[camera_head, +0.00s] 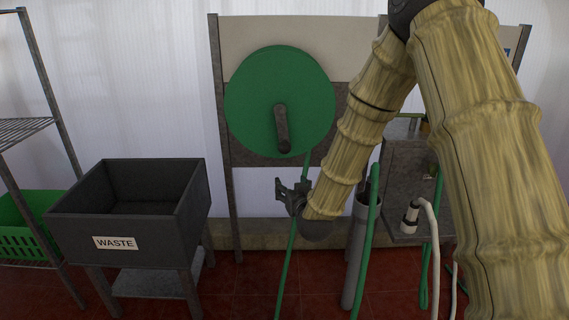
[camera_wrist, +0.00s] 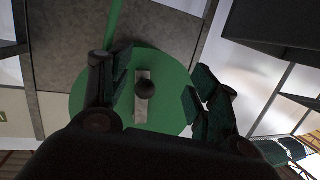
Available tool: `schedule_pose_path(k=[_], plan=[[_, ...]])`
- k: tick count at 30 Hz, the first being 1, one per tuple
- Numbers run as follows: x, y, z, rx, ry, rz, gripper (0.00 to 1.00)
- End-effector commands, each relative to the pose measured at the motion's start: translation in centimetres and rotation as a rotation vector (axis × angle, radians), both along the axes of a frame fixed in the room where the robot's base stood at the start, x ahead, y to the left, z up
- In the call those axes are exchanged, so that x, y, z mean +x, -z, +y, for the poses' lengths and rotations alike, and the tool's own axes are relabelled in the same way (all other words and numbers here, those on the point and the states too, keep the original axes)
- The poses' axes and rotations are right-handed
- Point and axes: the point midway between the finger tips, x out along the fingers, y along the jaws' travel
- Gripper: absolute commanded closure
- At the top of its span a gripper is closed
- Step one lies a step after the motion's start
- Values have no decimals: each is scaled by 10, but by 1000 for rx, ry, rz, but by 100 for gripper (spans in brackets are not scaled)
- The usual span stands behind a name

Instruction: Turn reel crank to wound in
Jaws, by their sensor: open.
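The reel (camera_head: 305,88) is a large green disc on a panel in the upper middle of the head view. Its dark crank (camera_head: 281,125) runs from the disc's centre downward to a knob at its lower end. My gripper (camera_head: 280,190) is below the reel, in front of the green hose (camera_head: 289,250) that hangs from it. In the wrist view the green disc (camera_wrist: 165,70) lies ahead, and the crank's dark round knob (camera_wrist: 145,89) shows between my open fingers (camera_wrist: 155,92), with the grey crank arm behind it. The fingers appear apart from the knob, with nothing held.
A dark bin marked WASTE (camera_head: 125,220) stands at the left, beside a wire shelf with a green crate (camera_head: 28,222). Right of my gripper are a grey upright tube (camera_head: 356,255), green hoses and a white curved pipe (camera_head: 432,225). Red floor lies below.

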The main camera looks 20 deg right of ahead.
Motion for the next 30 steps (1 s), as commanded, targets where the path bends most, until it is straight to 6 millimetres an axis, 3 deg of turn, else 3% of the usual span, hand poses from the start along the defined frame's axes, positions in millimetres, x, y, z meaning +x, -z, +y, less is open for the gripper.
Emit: schedule_pose_path(k=[4, 9, 14, 30], plan=[[21, -42, -7, -4, 19, -129, 39], [30, -65, -10, -5, 30, -185, 39], [43, -68, -12, -6, 31, -191, 39], [122, -67, -18, -6, 29, -187, 39]])
